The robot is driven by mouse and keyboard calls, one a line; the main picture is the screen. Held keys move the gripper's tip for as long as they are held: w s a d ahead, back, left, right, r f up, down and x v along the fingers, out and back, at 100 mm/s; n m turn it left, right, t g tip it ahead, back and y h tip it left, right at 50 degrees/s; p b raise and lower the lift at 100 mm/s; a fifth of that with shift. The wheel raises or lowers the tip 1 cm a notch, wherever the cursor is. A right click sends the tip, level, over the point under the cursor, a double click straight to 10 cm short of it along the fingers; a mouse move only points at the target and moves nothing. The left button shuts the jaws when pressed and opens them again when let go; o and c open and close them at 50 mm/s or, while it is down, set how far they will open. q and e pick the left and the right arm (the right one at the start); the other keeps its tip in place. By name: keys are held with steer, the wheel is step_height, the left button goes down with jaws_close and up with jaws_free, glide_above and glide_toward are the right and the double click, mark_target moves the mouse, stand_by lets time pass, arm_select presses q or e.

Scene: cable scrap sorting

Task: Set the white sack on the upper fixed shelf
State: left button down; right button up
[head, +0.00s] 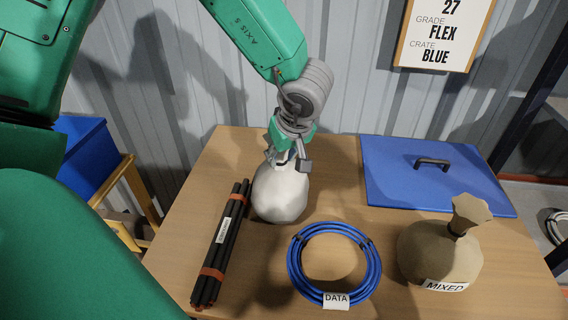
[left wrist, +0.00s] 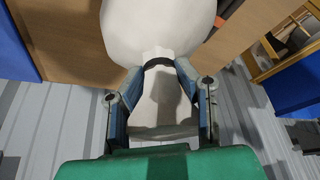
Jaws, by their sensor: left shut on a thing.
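The white sack (head: 280,192) is at the middle of the wooden table, beside the black rods. My left gripper (head: 290,158) comes down from above and is shut on the sack's neck. In the left wrist view the sack (left wrist: 160,28) hangs between the two fingers of the left gripper (left wrist: 158,95), with a dark tie around its neck. I cannot tell whether the sack's bottom touches the table. The upper fixed shelf is not clearly in view. My right gripper is not in view.
A bundle of black rods (head: 222,244) lies left of the sack. A brown sack (head: 440,252) marked MIXED stands right. A blue lid (head: 390,180) lies at the back right. A blue crate (head: 88,155) stands left of the table.

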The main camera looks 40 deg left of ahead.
arm_select(q)
step_height(320, 180, down, 2)
steer(key=shift+w, duration=0.1)
steer(key=shift+d+r, duration=0.15)
steer(key=shift+d, duration=0.2)
steer(key=c, duration=1.2)
jaws_free()
steer(key=shift+a, duration=0.1)
steer(key=shift+a, duration=0.1)
